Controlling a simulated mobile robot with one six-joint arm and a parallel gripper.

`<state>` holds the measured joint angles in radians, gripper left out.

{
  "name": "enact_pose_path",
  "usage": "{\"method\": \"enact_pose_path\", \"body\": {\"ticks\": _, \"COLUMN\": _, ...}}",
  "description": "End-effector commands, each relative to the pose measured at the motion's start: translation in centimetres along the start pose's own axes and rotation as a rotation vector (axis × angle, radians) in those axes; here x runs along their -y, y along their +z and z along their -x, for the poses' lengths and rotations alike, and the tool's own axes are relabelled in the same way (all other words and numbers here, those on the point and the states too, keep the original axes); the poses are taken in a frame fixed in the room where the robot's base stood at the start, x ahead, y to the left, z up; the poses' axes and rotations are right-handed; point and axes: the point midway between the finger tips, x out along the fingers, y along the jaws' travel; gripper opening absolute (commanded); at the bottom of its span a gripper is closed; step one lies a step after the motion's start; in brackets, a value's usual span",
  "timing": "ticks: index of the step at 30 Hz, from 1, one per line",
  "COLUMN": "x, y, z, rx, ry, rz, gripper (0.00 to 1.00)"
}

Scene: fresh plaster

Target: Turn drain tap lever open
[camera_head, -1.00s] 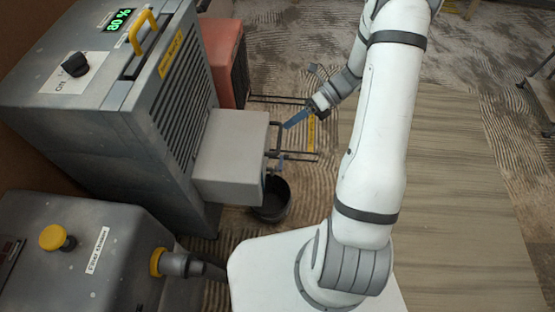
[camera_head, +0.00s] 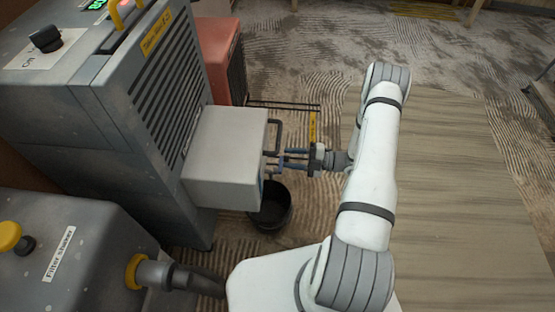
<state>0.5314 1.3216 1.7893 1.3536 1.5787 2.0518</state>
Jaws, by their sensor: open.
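A light grey box (camera_head: 226,160) juts from the side of the large grey machine. Small dark and bluish fittings (camera_head: 271,168) show at its right face, where the drain tap seems to be. They are too small to tell the lever's exact position. My gripper (camera_head: 285,160) points left at these fittings, its two blue fingers apart, one above the other in the picture. The fingertips are at or very near the fittings; I cannot tell whether they touch or straddle the lever. A black bucket (camera_head: 272,208) stands on the floor below the fittings.
A dark handle (camera_head: 276,134) sticks out from the box just above my fingers. A thin black frame (camera_head: 285,105) with a yellow label (camera_head: 312,126) stands behind. A second grey machine (camera_head: 75,255) is at lower left. Wooden flooring (camera_head: 450,200) to the right is clear.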

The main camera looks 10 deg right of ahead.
Motion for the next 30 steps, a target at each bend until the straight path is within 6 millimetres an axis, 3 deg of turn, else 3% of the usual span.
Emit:
{"method": "enact_pose_path", "body": {"ticks": 7, "x": 0.1, "y": 0.0, "z": -3.3, "rx": -0.002, "ry": -0.002, "rz": 0.003, "gripper": 0.41}}
{"method": "enact_pose_path", "body": {"ticks": 18, "x": 0.0, "y": 0.0, "z": -4.0, "rx": 0.001, "ry": -0.001, "rz": 0.003, "gripper": 0.41}}
{"method": "enact_pose_path", "body": {"ticks": 30, "x": 0.0, "y": 0.0, "z": -3.9, "rx": 0.001, "ry": -0.001, "rz": 0.003, "gripper": 0.09}}
